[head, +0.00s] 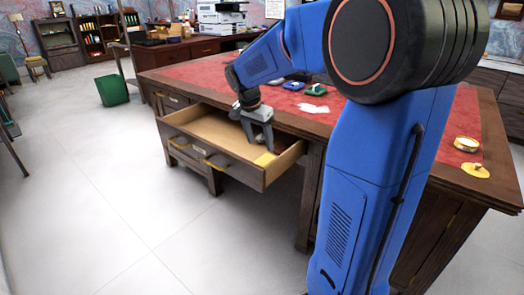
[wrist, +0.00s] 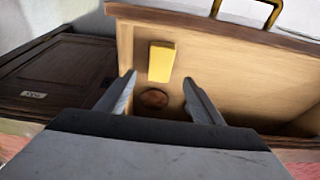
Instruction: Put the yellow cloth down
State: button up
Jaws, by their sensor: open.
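The yellow cloth (head: 264,159) is a small folded-looking yellow piece lying in the open desk drawer (head: 222,168), near its front right corner. In the wrist view the yellow cloth (wrist: 162,62) lies flat on the drawer bottom near the front wall. My gripper (head: 259,143) points down into the right part of the drawer. In the wrist view my gripper (wrist: 159,78) has its fingers spread apart with nothing between them gripped. The cloth is just ahead of the fingertips, apart from them.
A round brown thing (wrist: 154,99) lies in the drawer by the fingers. Drawer walls stand close around my gripper. On the red desk top lie a white paper (head: 313,108), a green item (head: 316,89) and a round tin (head: 467,144).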

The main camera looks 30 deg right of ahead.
jog(key=s+a+r+n+t+y, duration=0.1)
jog(key=s+a+r+n, duration=0.2)
jog(key=s, duration=0.4)
jog(key=s+a+r+n+t, duration=0.1)
jog(key=s+a+n, duration=0.35)
jog(key=s, duration=0.35)
jog(key=s+a+f+n+t+y, duration=0.1)
jog(key=s+a+f+n, duration=0.1)
jog(key=s, duration=0.5)
jog(key=s+a+f+n+y, duration=0.1)
jog(key=s+a+f+n, duration=0.2)
jog(key=s, duration=0.4)
jog(key=shift+a+f+n+t, duration=0.2)
jog(key=shift+n+t, duration=0.2)
jog(key=shift+n, duration=0.35)
jog(key=shift+o, duration=0.5)
